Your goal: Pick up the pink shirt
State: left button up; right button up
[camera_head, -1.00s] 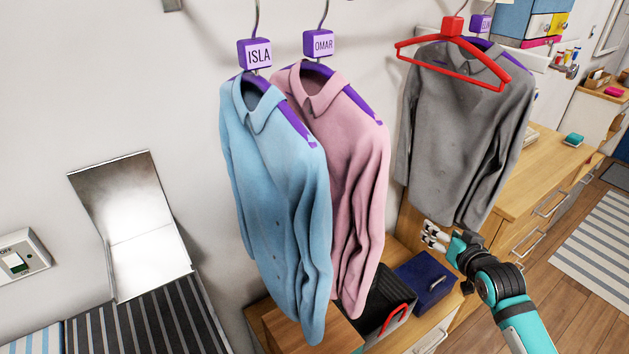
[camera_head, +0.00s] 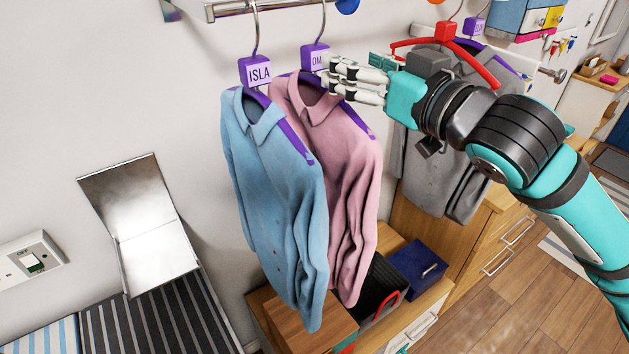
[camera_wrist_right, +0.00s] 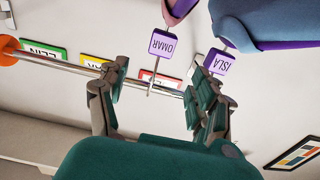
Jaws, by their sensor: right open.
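The pink shirt (camera_head: 345,150) hangs from a purple hanger (camera_head: 366,134) on the rail. The hanger's purple tag (camera_head: 313,58) is partly covered by my fingers in the head view; it reads OMAR in the wrist view (camera_wrist_right: 163,44). The blue shirt overlaps the pink shirt's left side. My right gripper (camera_head: 332,80) is open at the pink shirt's tag and hanger neck, in front of the shirt's upper right. In the wrist view, the tag and hook show between the spread fingers (camera_wrist_right: 158,75). I cannot tell if they touch. My left gripper is not in view.
The blue shirt (camera_head: 270,190) with the ISLA tag (camera_head: 258,73) hangs close on the left. A grey shirt (camera_head: 440,160) and a red hanger (camera_head: 470,58) are behind my right arm. The rail (camera_head: 280,8) runs above; a wooden cabinet stands below.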

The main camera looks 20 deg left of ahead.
aim_at(317, 46)
jog(key=p+x, duration=0.1)
jog(key=x, duration=0.4)
jog(key=shift+s+r, duration=0.1)
jog(key=p+x, duration=0.3)
jog(key=x, duration=0.2)
jog(key=shift+d, duration=0.1)
jog(key=shift+a+f, duration=0.25)
jog(key=shift+f, duration=0.05)
jog(key=shift+d, duration=0.1)
jog(key=shift+c, duration=0.5)
jog(key=shift+c, duration=1)
grip_shut()
